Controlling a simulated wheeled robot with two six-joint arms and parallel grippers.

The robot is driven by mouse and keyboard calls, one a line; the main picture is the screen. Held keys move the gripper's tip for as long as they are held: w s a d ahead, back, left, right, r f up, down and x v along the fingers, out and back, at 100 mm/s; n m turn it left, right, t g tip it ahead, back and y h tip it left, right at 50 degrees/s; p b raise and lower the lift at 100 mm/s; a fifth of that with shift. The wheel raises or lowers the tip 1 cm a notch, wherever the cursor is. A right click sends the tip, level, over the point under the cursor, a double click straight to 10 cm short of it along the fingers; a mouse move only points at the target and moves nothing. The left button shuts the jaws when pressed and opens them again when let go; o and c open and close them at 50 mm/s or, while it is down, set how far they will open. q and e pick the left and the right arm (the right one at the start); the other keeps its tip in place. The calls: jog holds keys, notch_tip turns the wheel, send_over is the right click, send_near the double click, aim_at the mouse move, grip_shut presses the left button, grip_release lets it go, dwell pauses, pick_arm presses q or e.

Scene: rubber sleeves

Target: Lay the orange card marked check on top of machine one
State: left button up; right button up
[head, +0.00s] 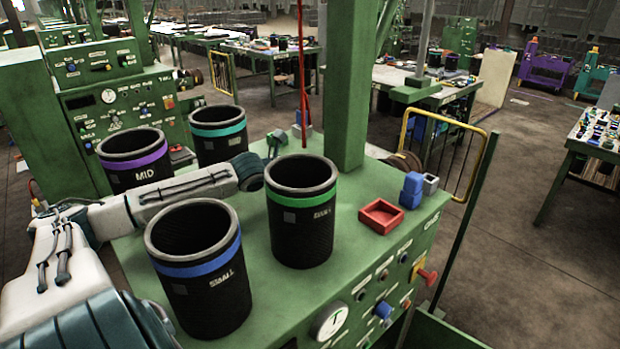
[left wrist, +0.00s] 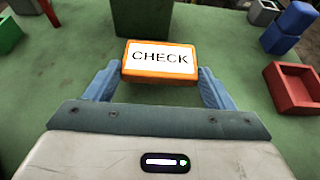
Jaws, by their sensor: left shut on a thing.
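In the left wrist view, my left gripper (left wrist: 160,70) is shut on the orange card (left wrist: 160,60), with one blue finger at each side. Its white face reads CHECK. The green top of a machine (left wrist: 85,70) lies beneath it; I cannot tell how large the gap is. In the head view, my left arm reaches between the dark sleeves over this machine's top (head: 375,258). The fingers and card are hidden behind the green-banded sleeve (head: 302,212). The lettering on the machine's front is too small to read surely. My right gripper is not in view.
Blue-banded (head: 200,270), purple-banded (head: 135,158) and teal-banded (head: 218,134) sleeves stand around my arm. A red tray (head: 381,216) and blue block (head: 411,190) sit at the top's right. A green post (head: 350,90) rises at the back. The top between post and tray looks bare.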

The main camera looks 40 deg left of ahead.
pick_arm(q)
jog(key=shift+s+f+p, duration=0.1)
jog(key=shift+f+p, duration=0.25)
jog(key=shift+f, duration=1)
jog(key=shift+f+b, duration=0.2)
jog(key=shift+b, duration=0.2)
jog(key=o, duration=1)
jog(key=shift+r, duration=0.1)
